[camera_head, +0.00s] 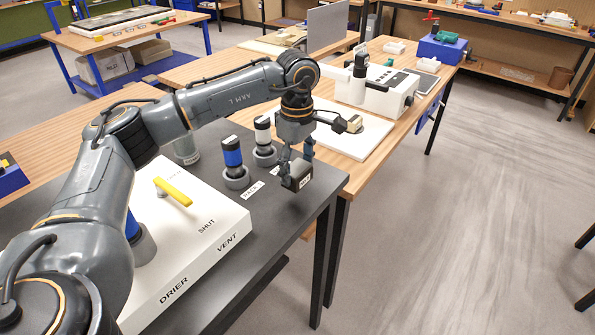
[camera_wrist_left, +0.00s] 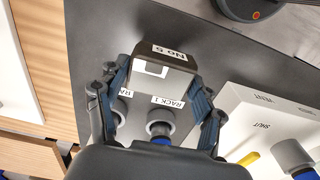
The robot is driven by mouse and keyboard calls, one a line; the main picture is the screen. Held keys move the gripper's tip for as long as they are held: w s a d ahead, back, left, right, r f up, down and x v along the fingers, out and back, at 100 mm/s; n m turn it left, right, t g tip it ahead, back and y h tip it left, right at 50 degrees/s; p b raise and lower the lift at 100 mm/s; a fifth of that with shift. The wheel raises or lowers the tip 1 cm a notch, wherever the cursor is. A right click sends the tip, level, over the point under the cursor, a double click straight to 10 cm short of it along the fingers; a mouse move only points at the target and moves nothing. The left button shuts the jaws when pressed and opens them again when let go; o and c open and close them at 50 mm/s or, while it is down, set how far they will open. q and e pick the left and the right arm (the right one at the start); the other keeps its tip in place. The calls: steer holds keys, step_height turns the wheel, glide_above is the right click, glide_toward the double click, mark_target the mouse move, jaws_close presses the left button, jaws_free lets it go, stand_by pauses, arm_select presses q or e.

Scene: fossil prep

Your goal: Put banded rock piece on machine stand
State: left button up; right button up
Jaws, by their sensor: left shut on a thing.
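My left gripper (camera_head: 297,170) is shut on a dark block (camera_head: 299,178) and holds it near the front right corner of the dark bench. In the left wrist view the block (camera_wrist_left: 165,66) sits between the two fingers, with a "NO 5" label and a white square mark. I cannot tell whether it is banded rock. A small tan piece (camera_head: 355,122) shows beside my wrist, over a white board (camera_head: 345,138); whether it rests there is unclear. A white machine (camera_head: 378,92) stands on the wooden table behind; I cannot make out which part is its stand. My right gripper is not in view.
Grey round holders with blue-banded and black-topped cylinders (camera_head: 232,158) stand left of the gripper, beside rack labels. A white drier box (camera_head: 185,235) with a yellow handle (camera_head: 173,191) is at the front left. A grey upright panel (camera_head: 327,26) stands behind. Open floor lies right.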

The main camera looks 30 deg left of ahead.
mark_target(298, 178)
arm_select(q)
steer(key=shift+w+a+f, duration=0.1)
steer(key=shift+w+f, duration=0.25)
steer(key=shift+f, duration=0.05)
steer(key=f, duration=0.1)
steer(key=f+p, duration=0.2)
steer(key=shift+w+a, duration=0.2)
steer(key=shift+w, duration=0.05)
steer(key=shift+f, duration=0.6)
steer(key=o, duration=1.4)
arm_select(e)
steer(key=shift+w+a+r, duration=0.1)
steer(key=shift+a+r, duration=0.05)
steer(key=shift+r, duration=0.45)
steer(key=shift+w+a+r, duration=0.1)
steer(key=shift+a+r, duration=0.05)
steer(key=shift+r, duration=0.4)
arm_select(q)
steer(key=shift+r, duration=0.1)
